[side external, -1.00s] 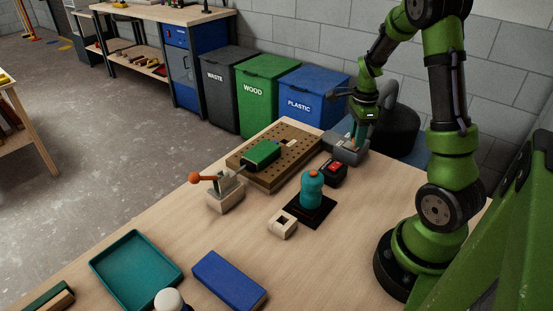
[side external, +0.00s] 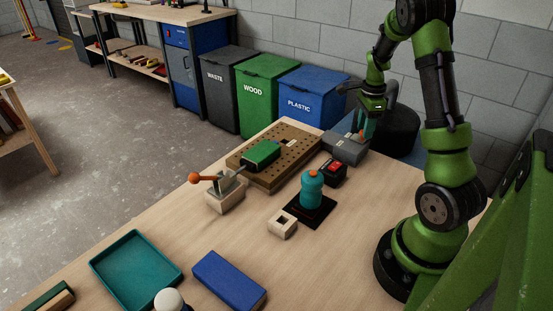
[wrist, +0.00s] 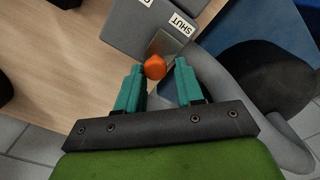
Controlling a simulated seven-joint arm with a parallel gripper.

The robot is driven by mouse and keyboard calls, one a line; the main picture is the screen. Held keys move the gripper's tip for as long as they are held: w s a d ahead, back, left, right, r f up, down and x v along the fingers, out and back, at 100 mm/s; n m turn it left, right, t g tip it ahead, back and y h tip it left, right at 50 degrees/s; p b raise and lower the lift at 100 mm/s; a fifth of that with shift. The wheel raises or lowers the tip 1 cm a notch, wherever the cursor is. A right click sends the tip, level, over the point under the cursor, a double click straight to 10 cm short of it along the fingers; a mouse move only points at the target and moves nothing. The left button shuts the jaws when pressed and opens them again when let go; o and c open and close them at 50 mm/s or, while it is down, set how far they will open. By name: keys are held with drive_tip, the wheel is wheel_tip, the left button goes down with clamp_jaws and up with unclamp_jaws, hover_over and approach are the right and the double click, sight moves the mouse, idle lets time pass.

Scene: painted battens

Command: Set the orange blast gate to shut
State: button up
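The blast gate is a grey box (side external: 343,149) at the far corner of the bench; it also shows in the wrist view (wrist: 130,28). A white SHUT label (wrist: 181,25) and part of a second label are on it. A metal slide plate (wrist: 165,43) with an orange knob (wrist: 155,67) sticks out on the near side in the wrist view. My gripper (wrist: 159,69) is open, with its teal fingers on either side of the knob. A gap shows at the right finger; contact at the left is unclear. My gripper also shows in the side view (side external: 367,126).
A black box with a red switch (side external: 333,172), a teal bottle-like object (side external: 312,188) and a drilled board with a green block (side external: 262,154) stand near the gate. An orange-knobbed lever (side external: 195,178) is farther left. Bins stand behind the bench.

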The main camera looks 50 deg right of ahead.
drive_tip(key=o, duration=0.3)
wheel_tip(320, 180, up, 17)
idle(0.6)
drive_tip(key=w+a+f+n+t, duration=0.1)
drive_tip(key=a+n+t, duration=0.1)
drive_tip(key=a+n, duration=0.6)
drive_tip(key=w+a+n+t, duration=0.2)
drive_tip(key=a+n, duration=0.4)
drive_tip(key=a, duration=0.4)
drive_tip(key=s+a+n+t, duration=0.1)
drive_tip(key=s+a+n, duration=0.1)
drive_tip(key=a, duration=0.3)
drive_tip(key=s+a+n+t+y, duration=0.1)
drive_tip(key=s+a+n, duration=0.1)
drive_tip(key=a+n, duration=0.2)
drive_tip(key=s+a+r+n+t+y, duration=0.1)
drive_tip(key=s+a+n, duration=0.1)
drive_tip(key=a, duration=0.5)
drive_tip(key=shift+s+n, duration=0.2)
drive_tip(key=shift+n, duration=0.3)
